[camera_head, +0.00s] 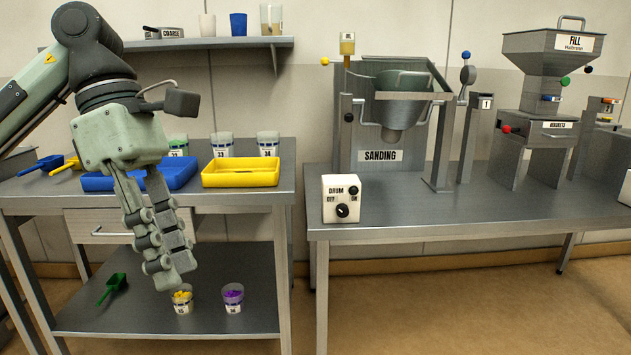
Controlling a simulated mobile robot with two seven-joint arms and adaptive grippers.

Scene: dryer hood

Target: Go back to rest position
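My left gripper (174,271) hangs pointing down in front of the left table, in the left part of the head view. Its two fingers lie close together, and I see nothing held between them. The fingertips overlap the lower shelf in the picture, just above a small cup of yellow pieces (182,299). I cannot tell the real distance between them. My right arm and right gripper are not in view.
The left table (245,196) carries a yellow tray (240,173) and a blue tray (180,175), close to my arm in the picture. A cup of purple pieces (232,298) and a green scoop (113,287) are on its lower shelf. The right table (450,215) holds the sanding machine (378,130).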

